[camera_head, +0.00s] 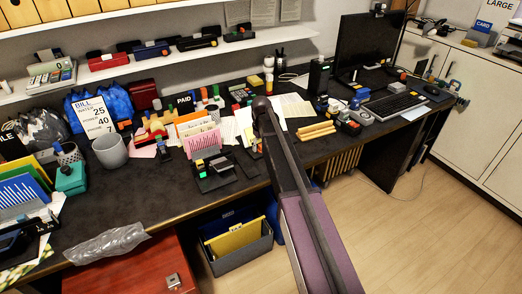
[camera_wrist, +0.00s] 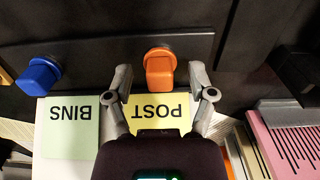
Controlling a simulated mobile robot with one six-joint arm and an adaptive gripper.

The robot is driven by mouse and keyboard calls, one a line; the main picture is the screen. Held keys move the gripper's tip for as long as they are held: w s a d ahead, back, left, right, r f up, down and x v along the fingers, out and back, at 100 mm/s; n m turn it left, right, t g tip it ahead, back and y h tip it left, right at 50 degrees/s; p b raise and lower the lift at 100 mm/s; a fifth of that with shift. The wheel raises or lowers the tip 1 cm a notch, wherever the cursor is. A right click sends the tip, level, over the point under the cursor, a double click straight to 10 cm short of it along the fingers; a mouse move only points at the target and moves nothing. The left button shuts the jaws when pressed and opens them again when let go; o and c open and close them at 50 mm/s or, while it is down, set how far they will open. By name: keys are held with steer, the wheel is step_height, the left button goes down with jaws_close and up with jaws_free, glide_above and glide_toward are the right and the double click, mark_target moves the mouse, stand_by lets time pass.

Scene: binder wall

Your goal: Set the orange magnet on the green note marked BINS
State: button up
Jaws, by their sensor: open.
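In the wrist view the orange magnet (camera_wrist: 160,68) sits on a dark bar, just beyond the top edge of the yellow note marked POST (camera_wrist: 158,112). The green note marked BINS (camera_wrist: 70,132) lies to the left of the yellow one; both notes read upside down. My gripper (camera_wrist: 161,80) is open, with one finger on each side of the orange magnet; I cannot tell whether either finger touches it. My gripper body covers the lower part of the yellow note. In the head view my arm hides this spot, and I cannot make out the magnet or notes there.
A blue magnet (camera_wrist: 38,76) sits on the dark bar above the green note. A pink slotted holder (camera_wrist: 288,138) stands at the right of the wrist view. In the head view the dark desk (camera_head: 135,200) is crowded, with a monitor (camera_head: 368,45) at the back right.

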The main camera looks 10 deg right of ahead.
mark_target(261, 144)
steer(key=shift+c, duration=0.2)
steer(key=c, duration=0.9)
steer(key=shift+r, duration=0.15)
step_height(261, 144, up, 3)
steer(key=p, duration=0.3)
steer(key=shift+r+p, duration=0.2)
steer(key=shift+p, duration=0.15)
steer(key=s+d+r+p, duration=0.1)
steer(key=s, duration=1.5)
steer(key=shift+d+r, duration=0.15)
steer(key=shift+d, duration=0.05)
steer(key=shift+w, duration=0.1)
